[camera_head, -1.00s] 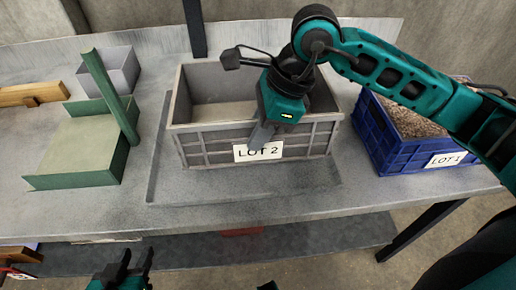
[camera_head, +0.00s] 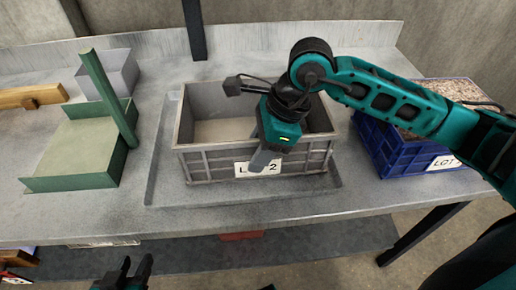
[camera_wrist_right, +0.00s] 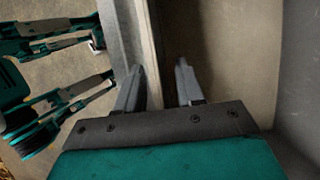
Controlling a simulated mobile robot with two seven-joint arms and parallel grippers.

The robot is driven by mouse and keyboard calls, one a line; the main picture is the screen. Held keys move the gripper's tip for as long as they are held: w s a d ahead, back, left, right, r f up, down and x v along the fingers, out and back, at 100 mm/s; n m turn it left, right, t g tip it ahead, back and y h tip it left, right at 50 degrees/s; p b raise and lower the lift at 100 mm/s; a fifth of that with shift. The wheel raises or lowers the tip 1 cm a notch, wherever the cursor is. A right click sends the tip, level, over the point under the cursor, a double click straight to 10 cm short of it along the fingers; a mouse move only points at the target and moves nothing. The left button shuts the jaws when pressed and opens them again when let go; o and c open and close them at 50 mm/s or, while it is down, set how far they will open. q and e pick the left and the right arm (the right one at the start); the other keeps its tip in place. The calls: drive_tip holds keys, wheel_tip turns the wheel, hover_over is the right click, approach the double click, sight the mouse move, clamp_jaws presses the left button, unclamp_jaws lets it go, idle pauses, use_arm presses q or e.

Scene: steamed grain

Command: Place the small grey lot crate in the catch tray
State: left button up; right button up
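The small grey lot crate (camera_head: 310,163), labelled LOT 2, stands upright and looks empty. It appears to rest inside the shallow grey catch tray (camera_head: 160,190), whose rim shows around it. My right gripper (camera_head: 265,160) points down at the crate's front wall and covers part of the label. In the right wrist view its fingers (camera_wrist_right: 160,85) lie either side of the crate's wall (camera_wrist_right: 157,40), apart, with a gap beside the wall. My left gripper (camera_head: 137,268) is open and empty, low in the picture in front of the table.
A blue crate (camera_head: 385,150) of grain, labelled LOT 1, stands to the right, behind my right arm. A green stand with a post (camera_head: 80,150), a grey box (camera_head: 115,75) and a wooden block (camera_head: 30,95) are at the left. A strip of bare table runs along the front.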

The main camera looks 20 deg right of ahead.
drive_tip(key=shift+r, duration=0.25)
drive_tip(key=p+v, duration=0.2)
drive_tip(key=v, duration=0.9)
drive_tip(key=shift+s+d+r, duration=0.1)
drive_tip(key=shift+d+r, duration=0.15)
drive_tip(key=shift+r, duration=0.1)
